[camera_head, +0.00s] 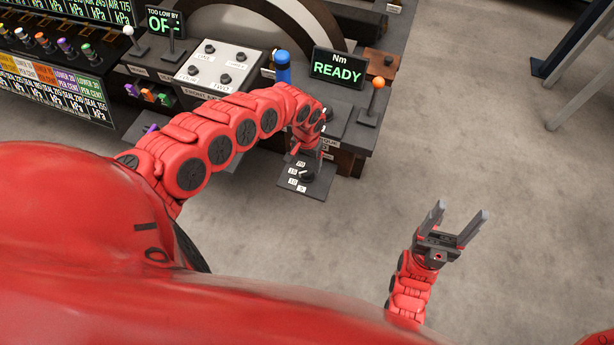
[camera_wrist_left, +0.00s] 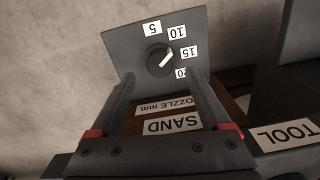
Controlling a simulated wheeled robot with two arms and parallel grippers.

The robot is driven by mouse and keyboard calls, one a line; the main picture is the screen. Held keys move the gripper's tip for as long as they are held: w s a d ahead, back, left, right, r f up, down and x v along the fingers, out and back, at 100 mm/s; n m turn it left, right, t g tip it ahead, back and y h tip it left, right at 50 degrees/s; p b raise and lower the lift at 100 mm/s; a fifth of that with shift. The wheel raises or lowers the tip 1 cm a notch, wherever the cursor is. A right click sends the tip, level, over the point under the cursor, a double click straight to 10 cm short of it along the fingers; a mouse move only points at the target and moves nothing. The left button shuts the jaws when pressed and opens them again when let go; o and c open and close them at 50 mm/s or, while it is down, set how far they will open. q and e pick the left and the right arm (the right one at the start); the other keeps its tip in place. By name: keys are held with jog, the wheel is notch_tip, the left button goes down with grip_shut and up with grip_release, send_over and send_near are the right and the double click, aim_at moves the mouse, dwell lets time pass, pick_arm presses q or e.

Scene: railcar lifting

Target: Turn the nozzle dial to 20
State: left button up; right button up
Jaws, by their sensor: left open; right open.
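The nozzle dial (camera_wrist_left: 159,61) is a round black knob with a white pointer line on a grey plate (camera_wrist_left: 120,45). Labels 5, 10, 15 and 20 stand around it, upside down in the left wrist view. The pointer aims between 10 and 15. My left gripper (camera_wrist_left: 159,80) is open, its fingers reaching toward the plate with the knob between and just beyond their tips. I see no contact with the knob. In the head view the plate (camera_head: 318,188) shows below my left gripper, which partly hides it. My right gripper (camera_head: 461,209) is open and empty over the floor.
SAND (camera_wrist_left: 171,125) and TOOL (camera_wrist_left: 285,134) labels show in the wrist view.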

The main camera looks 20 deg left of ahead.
pick_arm(q)
notch_tip(320, 180, down, 5)
jog(key=shift+d+r, duration=0.1)
jog(key=shift+r, duration=0.1)
jog(key=shift+f, duration=0.6)
grip_shut()
